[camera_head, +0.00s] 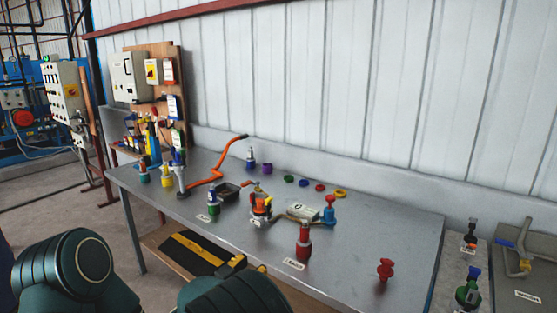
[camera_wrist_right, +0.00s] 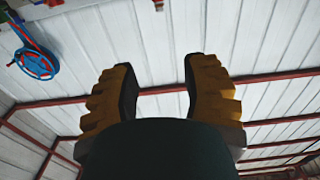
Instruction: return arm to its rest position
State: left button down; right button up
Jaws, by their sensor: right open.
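My right gripper (camera_wrist_right: 159,72) shows in the right wrist view with its two yellow-brown and black fingers spread apart. Nothing is between them, and they point up toward the ceiling and wall panels. In the head view, dark green links of my arms show along the bottom edge, in front of the workbench (camera_head: 385,235). The right gripper's fingers are not clear there. My left gripper does not show in either view.
The bench holds an orange bent handle (camera_head: 215,168), a red valve (camera_head: 304,243), a small red part (camera_head: 385,269), coloured rings and several fittings. A control panel (camera_head: 130,76) stands at the back left. The bench's front right is mostly bare.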

jog(key=w+d+f+n+g+y, duration=0.1)
jog(key=w+d+f+n+y, duration=0.2)
jog(key=d+f, duration=0.55)
jog(key=s+d+f+n+g+y, duration=0.1)
jog(key=s+d+f+g+y, duration=0.35)
jog(key=f, duration=0.65)
jog(key=s+d+f+g+y, duration=0.1)
jog(key=s+f+g+y, duration=0.1)
jog(key=s, duration=0.7)
jog(key=s+d+f+n+g+y, duration=0.1)
jog(key=s+f+g+y, duration=0.1)
jog(key=s, duration=0.6)
jog(key=s+d+f+g+y, duration=0.2)
jog(key=s+g+y, duration=0.1)
jog(key=s, duration=0.6)
jog(key=shift+s+n, duration=0.3)
jog(key=shift+g, duration=0.25)
